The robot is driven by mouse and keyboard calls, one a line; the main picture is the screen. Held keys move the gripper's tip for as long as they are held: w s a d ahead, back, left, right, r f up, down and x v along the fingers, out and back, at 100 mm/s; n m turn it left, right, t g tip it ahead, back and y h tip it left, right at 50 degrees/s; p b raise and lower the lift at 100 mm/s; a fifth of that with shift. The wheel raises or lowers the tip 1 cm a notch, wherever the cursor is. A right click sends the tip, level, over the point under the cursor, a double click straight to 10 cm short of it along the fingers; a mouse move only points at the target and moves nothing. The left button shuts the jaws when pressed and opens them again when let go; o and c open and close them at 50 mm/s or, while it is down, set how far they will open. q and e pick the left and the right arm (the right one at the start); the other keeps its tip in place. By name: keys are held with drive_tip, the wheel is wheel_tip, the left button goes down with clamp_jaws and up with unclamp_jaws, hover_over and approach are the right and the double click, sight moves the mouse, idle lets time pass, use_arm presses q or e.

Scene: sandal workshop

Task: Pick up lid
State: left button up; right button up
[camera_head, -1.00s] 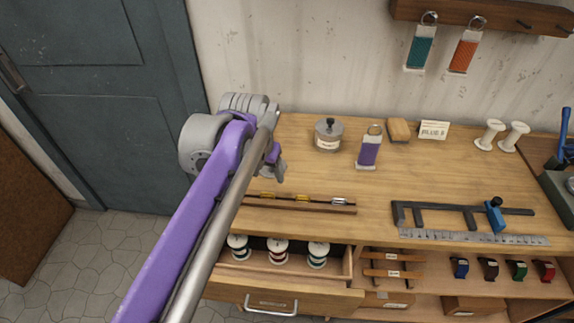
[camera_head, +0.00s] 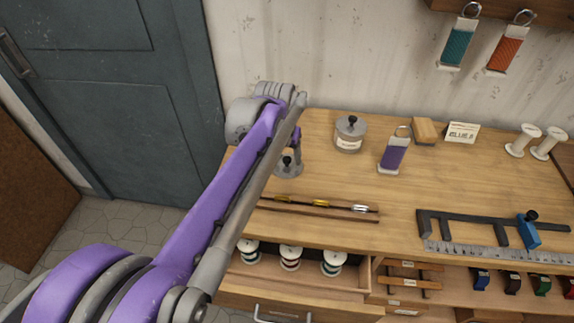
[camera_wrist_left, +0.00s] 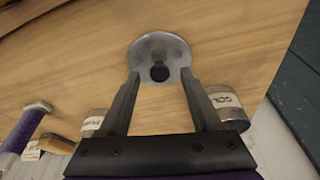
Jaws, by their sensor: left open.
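A round grey lid (camera_head: 289,170) with a dark knob lies on the workbench near its left end, partly hidden by my arm in the head view. In the left wrist view the lid (camera_wrist_left: 146,49) lies flat on the wood. Its knob (camera_wrist_left: 160,72) shows between the fingertips of my left gripper (camera_wrist_left: 160,75). The gripper is open and seems to hold nothing; I cannot tell whether a finger touches the lid. In the head view my left gripper (camera_head: 291,150) is mostly covered by its own arm. My right gripper is not in view.
A labelled jar (camera_head: 348,143) with a knobbed lid stands right of the gripper. Another jar (camera_wrist_left: 228,105) stands by the other finger. A purple fob (camera_head: 394,154) and a wooden rack (camera_head: 320,209) are near. An open drawer (camera_head: 300,277) holds spools.

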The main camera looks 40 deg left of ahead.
use_arm(q)
drive_tip(key=shift+w+f, duration=0.1)
drive_tip(key=shift+f, duration=0.3)
clamp_jaws()
drive_tip(key=shift+r, duration=0.1)
